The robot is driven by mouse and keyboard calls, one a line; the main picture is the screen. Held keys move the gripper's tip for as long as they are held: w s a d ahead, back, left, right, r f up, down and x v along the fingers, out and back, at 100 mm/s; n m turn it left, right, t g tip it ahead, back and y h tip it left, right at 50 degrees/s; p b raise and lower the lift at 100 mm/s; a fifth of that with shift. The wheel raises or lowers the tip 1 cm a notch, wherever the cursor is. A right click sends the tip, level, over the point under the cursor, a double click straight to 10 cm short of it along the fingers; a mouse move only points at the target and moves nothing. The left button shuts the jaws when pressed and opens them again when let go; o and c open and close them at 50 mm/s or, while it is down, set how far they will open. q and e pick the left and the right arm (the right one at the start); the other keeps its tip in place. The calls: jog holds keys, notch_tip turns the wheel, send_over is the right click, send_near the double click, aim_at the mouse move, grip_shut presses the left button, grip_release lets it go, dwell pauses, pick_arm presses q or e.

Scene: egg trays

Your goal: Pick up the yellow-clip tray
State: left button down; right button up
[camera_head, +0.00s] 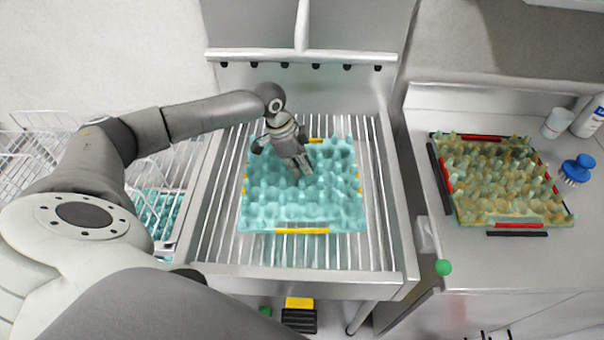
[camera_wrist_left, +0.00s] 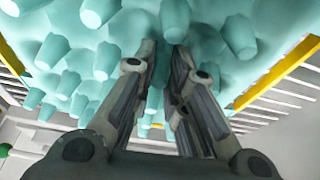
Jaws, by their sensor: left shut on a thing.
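The yellow-clip tray (camera_head: 265,215) is a teal, bumpy egg tray with yellow clips on its edges, at the slatted metal rack in the middle of the head view. My left gripper (camera_head: 302,171) reaches down over its upper middle and is shut on one of its raised bumps. In the left wrist view, the fingers (camera_wrist_left: 167,62) close on the teal tray (camera_wrist_left: 130,25), with yellow clips at both sides. The fingers hide part of the tray. I cannot tell whether the tray touches the slats. My right gripper is not in view.
A brownish tray (camera_head: 490,180) with red clips lies on the right counter, near a blue brush (camera_head: 576,169) and a bottle (camera_head: 590,116). A green ball (camera_head: 443,267) is at the counter's front edge. A wire rack (camera_head: 35,158) stands left. The rack's raised metal back is behind the tray.

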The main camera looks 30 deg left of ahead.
aim_at(303, 181)
pick_arm(q)
jog(key=shift+r, duration=0.1)
jog(key=shift+w+r, duration=0.1)
jog(key=shift+r, duration=0.3)
notch_tip(303, 181, up, 2)
jog(key=shift+r+b, duration=0.1)
jog(key=shift+b, duration=0.75)
jog(key=s+d+r, duration=0.1)
jog(key=r, duration=0.1)
jog(key=s+d+r, duration=0.1)
jog(key=r, duration=0.1)
jog(key=s+d+r+b, duration=0.1)
jog(key=s+r, duration=0.1)
jog(key=shift+d, duration=0.25)
jog(key=s+d+r+b, duration=0.1)
jog(key=s+d+r, duration=0.3)
jog(key=s+d, duration=0.2)
jog(key=shift+s, duration=0.3)
